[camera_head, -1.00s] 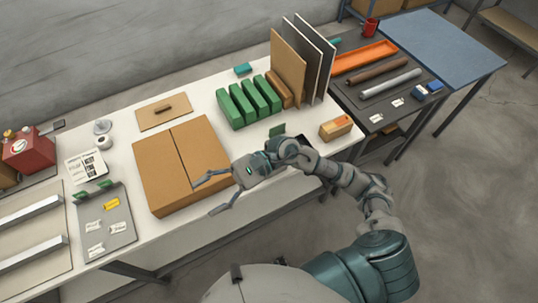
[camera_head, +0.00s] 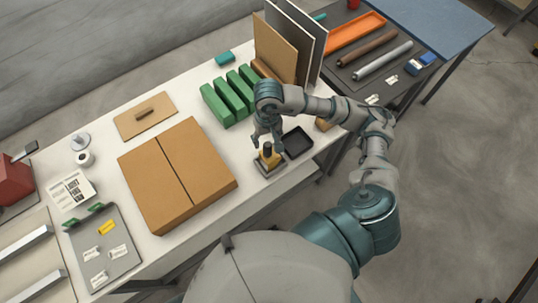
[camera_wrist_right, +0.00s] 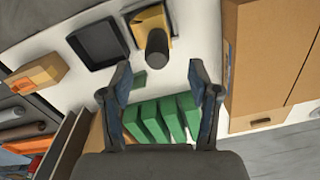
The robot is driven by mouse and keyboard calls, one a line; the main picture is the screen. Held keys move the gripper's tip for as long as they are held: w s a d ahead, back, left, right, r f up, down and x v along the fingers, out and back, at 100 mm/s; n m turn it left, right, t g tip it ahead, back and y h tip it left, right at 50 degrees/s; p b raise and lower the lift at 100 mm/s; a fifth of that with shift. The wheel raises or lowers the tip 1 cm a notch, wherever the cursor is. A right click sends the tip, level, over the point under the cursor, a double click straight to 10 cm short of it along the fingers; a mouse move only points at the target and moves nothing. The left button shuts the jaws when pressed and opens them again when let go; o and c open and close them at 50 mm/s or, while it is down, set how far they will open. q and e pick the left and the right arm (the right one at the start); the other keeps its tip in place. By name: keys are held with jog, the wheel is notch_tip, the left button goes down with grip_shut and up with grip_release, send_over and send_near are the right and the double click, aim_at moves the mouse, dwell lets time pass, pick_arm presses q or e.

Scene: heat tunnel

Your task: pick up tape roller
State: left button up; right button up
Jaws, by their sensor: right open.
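A small yellow tool with a dark upright handle, apparently the tape roller (camera_head: 269,160), stands on a grey base near the front edge of the white table. In the right wrist view the tape roller (camera_wrist_right: 154,22) shows at the top, beyond my fingertips, with its dark round handle facing the camera. My right gripper (camera_head: 266,138) points down just above it. Its two fingers are spread, with nothing between them in the wrist view (camera_wrist_right: 160,80). Where the fingertips stand against the handle is partly unclear in the head view. My left gripper is not in view.
A black tray (camera_head: 298,142) lies just right of the tool. A large cardboard box (camera_head: 180,175) lies to the left. Several green blocks (camera_head: 228,98) and upright panels (camera_head: 285,45) stand behind. A small orange-brown box (camera_wrist_right: 38,73) shows in the wrist view.

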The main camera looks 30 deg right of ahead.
aim_at(267, 144)
jog(key=f, duration=0.3)
jog(key=shift+w+f, duration=0.25)
jog(key=shift+w, duration=0.05)
jog(key=shift+s+d+f, duration=0.1)
jog(key=shift+f, duration=0.45)
jog(key=shift+s+f+p, duration=0.1)
jog(key=shift+f+p, duration=0.3)
notch_tip(267, 144, down, 4)
jog(key=shift+r+p, duration=0.15)
jog(key=shift+p, duration=0.3)
jog(key=shift+f, duration=0.3)
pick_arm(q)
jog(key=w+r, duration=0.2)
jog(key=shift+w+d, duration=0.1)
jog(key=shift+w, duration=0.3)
pick_arm(e)
grip_shut()
